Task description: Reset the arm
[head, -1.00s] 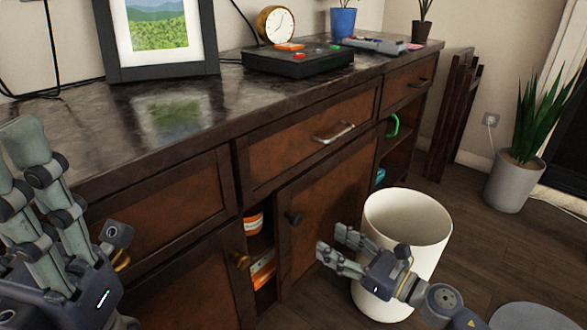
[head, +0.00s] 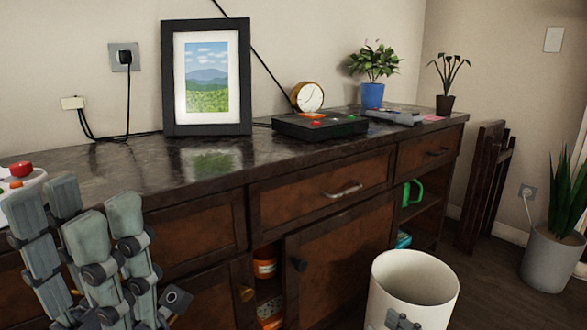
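My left gripper (head: 75,218) is at the lower left in the head view, in front of the wooden sideboard (head: 330,240). Its grey fingers point up and stand apart, with nothing visible between them. Of my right gripper (head: 397,321), only a small grey part shows at the bottom edge, in front of the white bin. The rest of it is below the picture, so its opening cannot be seen.
The white bin (head: 414,280) stands before the sideboard. On top are a framed picture (head: 207,80), a gold clock (head: 308,97), a black box (head: 320,126) and potted plants (head: 372,92). A white item with a red knob (head: 21,168) is at far left.

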